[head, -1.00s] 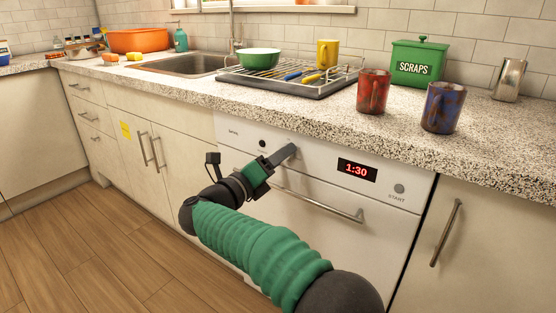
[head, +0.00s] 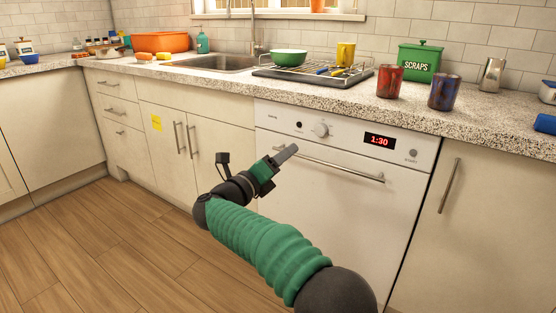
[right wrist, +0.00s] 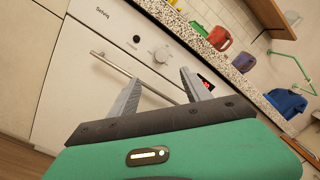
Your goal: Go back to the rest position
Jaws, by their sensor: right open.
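My right gripper (head: 284,154) is in front of the white appliance front (head: 340,183), near the left end of its handle in the head view. In the right wrist view its two grey fingers (right wrist: 158,92) stand apart with nothing between them. The appliance has a round knob (head: 321,130), a small dark button and a red 1:30 display (head: 380,141). The knob (right wrist: 161,55) and the bar handle (right wrist: 135,75) also show in the right wrist view, beyond the fingers. The appliance door is shut. My left gripper is not in view.
The speckled counter (head: 420,112) runs above the appliance. On it are a red mug (head: 389,81), a blue mug (head: 444,90), a green scraps bin (head: 420,62) and a dish rack (head: 313,76) with a green bowl (head: 288,57). The wooden floor (head: 100,245) at left is clear.

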